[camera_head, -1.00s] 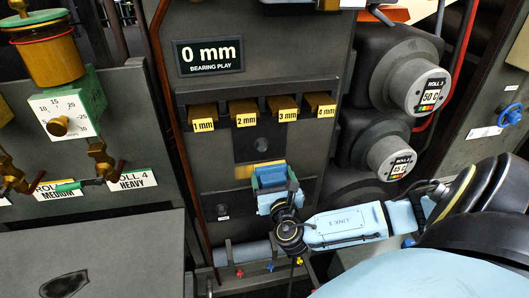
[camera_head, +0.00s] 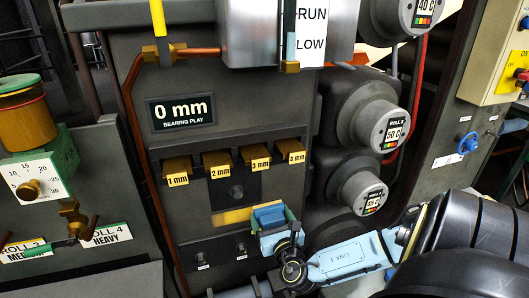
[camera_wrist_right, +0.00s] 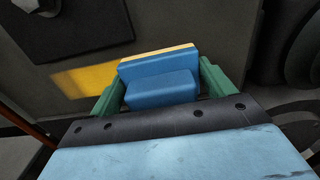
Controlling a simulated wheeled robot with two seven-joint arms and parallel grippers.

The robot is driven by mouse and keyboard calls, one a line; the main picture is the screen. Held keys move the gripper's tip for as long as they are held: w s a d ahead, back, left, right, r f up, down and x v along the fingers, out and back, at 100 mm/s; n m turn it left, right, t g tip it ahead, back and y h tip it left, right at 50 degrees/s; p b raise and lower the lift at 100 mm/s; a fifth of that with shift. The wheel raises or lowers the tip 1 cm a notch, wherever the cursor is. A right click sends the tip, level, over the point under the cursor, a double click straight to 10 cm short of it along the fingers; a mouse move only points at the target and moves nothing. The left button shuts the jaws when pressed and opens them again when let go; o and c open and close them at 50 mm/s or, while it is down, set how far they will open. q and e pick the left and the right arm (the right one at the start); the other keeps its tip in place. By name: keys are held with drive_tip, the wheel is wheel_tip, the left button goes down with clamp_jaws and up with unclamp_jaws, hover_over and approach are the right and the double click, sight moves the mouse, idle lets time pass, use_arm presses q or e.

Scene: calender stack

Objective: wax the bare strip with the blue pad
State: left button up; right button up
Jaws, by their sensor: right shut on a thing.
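The blue pad (camera_head: 268,214) is between the green fingers of my right gripper (camera_head: 272,224), which is shut on it. In the right wrist view the blue pad (camera_wrist_right: 158,76) has a thin pale yellow layer along its far edge, and the green fingers of the right gripper (camera_wrist_right: 162,90) flank it. A yellow strip (camera_head: 232,216) on the dark machine front runs to the left of the pad. The pad hides its right end. The yellow strip also shows in the wrist view (camera_wrist_right: 92,82). I cannot tell whether the pad touches the surface. My left gripper is not in view.
Several brass blocks marked 1 mm (camera_head: 178,172) to 4 mm stand in a row above the strip. A "0 mm" bearing play display (camera_head: 181,112) is higher up. Roll ends (camera_head: 385,128) jut out at the right. A dial unit (camera_head: 38,185) stands at the left.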

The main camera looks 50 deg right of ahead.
sight(201, 223)
drive_tip(key=shift+s+d, duration=0.45)
drive_tip(key=shift+d, duration=0.25)
drive_tip(key=shift+p, duration=0.45)
drive_tip(key=shift+w+a+p, duration=0.2)
drive_tip(key=shift+w+a, duration=0.35)
drive_tip(key=shift+a, duration=0.35)
drive_tip(key=shift+w+a+p, duration=0.2)
drive_tip(key=shift+w+a, duration=0.35)
drive_tip(key=shift+a, duration=0.3)
drive_tip(key=shift+w+a+p, duration=0.15)
drive_tip(key=shift+w+a, duration=0.4)
drive_tip(key=shift+a, duration=0.35)
drive_tip(key=shift+w+a+p, duration=0.15)
drive_tip(key=shift+w+a, duration=0.4)
drive_tip(key=shift+a, duration=0.3)
drive_tip(key=shift+w+a+p, duration=0.15)
drive_tip(key=shift+w+a, duration=0.4)
drive_tip(key=shift+a, duration=0.35)
drive_tip(key=shift+w+a, duration=0.45)
drive_tip(key=shift+a, duration=0.3)
drive_tip(key=shift+w+a, duration=0.5)
drive_tip(key=shift+a, duration=0.25)
drive_tip(key=shift+w+a, duration=0.45)
drive_tip(key=shift+a, duration=0.3)
drive_tip(key=shift+w+a, duration=0.4)
drive_tip(key=shift+a, duration=0.35)
drive_tip(key=shift+w+a, duration=0.45)
drive_tip(key=shift+a, duration=0.3)
drive_tip(key=shift+w+a, duration=0.4)
drive_tip(key=shift+a, duration=0.35)
